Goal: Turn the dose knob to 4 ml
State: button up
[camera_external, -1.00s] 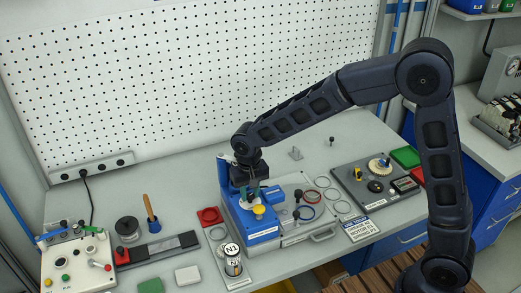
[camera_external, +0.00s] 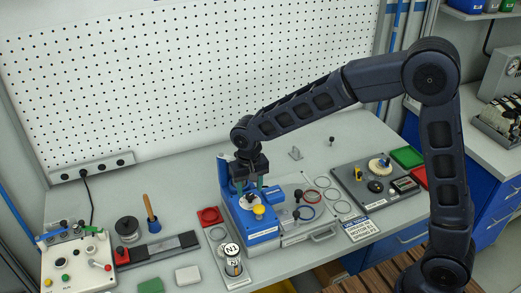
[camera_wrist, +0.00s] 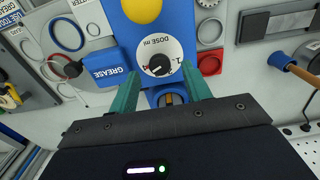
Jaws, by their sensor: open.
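The black dose knob (camera_wrist: 158,65) sits in a white dial marked "DOSE ml" (camera_wrist: 166,47) on the blue device. The dial shows upside down in the wrist view. A red mark lies at the knob's left side, beside a digit that looks like a 4, though it is small. In the external view the dial (camera_external: 247,203) lies just below my gripper (camera_external: 253,184). My gripper is open and empty, with its teal fingers (camera_wrist: 162,76) on either side of the knob in the wrist view and apparently above it.
A yellow knob (camera_external: 259,211) stands beside the dial, and a blue block marked "GREASE" (camera_wrist: 104,71) is close to one finger. A blue post (camera_external: 224,172) rises behind the device.

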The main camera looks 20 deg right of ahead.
aim_at(250, 195)
notch_tip(250, 195, up, 9)
jog(key=shift+f, duration=0.15)
dwell(0.4)
